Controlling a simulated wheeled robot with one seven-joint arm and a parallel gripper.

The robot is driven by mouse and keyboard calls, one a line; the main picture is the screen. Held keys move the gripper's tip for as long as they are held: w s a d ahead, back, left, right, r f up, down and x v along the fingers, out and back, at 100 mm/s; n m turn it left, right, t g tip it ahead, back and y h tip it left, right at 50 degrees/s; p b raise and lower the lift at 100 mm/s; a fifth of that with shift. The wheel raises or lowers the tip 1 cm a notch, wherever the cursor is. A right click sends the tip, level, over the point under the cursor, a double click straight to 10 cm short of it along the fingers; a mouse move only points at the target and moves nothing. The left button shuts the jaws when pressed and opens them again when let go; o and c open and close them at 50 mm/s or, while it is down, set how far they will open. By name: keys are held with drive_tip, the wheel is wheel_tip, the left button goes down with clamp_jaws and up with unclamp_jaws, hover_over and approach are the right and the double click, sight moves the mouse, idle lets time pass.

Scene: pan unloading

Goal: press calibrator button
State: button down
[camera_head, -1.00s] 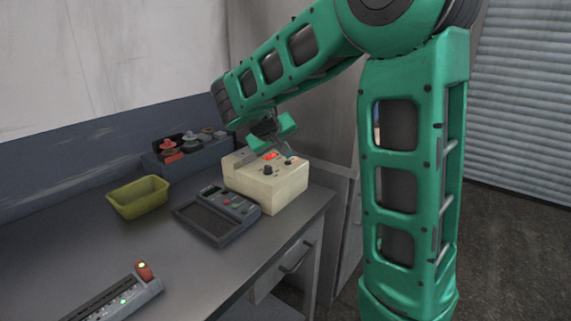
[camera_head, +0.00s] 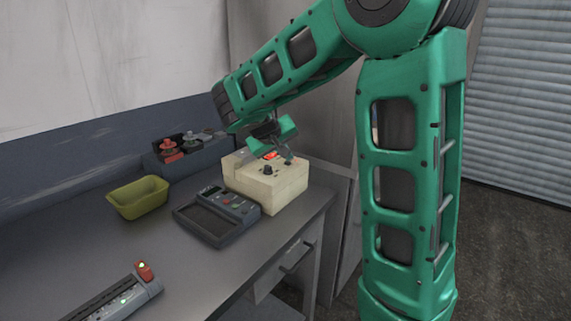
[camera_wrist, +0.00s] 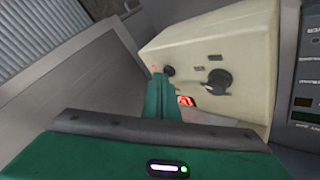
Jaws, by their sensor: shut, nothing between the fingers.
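The calibrator is a cream box (camera_head: 266,188) on the bench, with a lit red display (camera_head: 270,155) and a dark knob (camera_head: 268,170) on top. In the wrist view the cream box (camera_wrist: 245,45) shows its black knob (camera_wrist: 218,82), a small dark round button (camera_wrist: 168,71) and part of the red display (camera_wrist: 186,100). My gripper (camera_head: 289,160) is shut and empty, pointing down over the box's top. In the wrist view its green fingertips (camera_wrist: 160,77) are right beside the small button; whether they touch it I cannot tell.
The bench middle is clear.

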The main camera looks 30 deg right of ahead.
idle(0.4)
drive_tip(key=shift+r, duration=0.8)
wheel_tip(320, 180, up, 6)
idle(0.5)
idle(0.4)
drive_tip(key=s+d+f+m+g+y, duration=0.15)
drive_tip(key=s+f, duration=0.25)
drive_tip(key=s, duration=0.6)
drive_tip(key=s+d+f+m+g+y, duration=0.15)
drive_tip(key=s+f, duration=0.25)
drive_tip(key=s, duration=0.6)
drive_tip(key=s+a+f+g+y, duration=0.1)
drive_tip(key=s+a+f+y, duration=0.1)
drive_tip(key=s, duration=0.5)
drive_tip(key=s+a+f+y, duration=0.3)
drive_tip(key=s+a+f, duration=0.2)
drive_tip(key=s, duration=0.3)
drive_tip(key=shift+s+m+g, duration=0.3)
drive_tip(key=shift+m+g, duration=0.1)
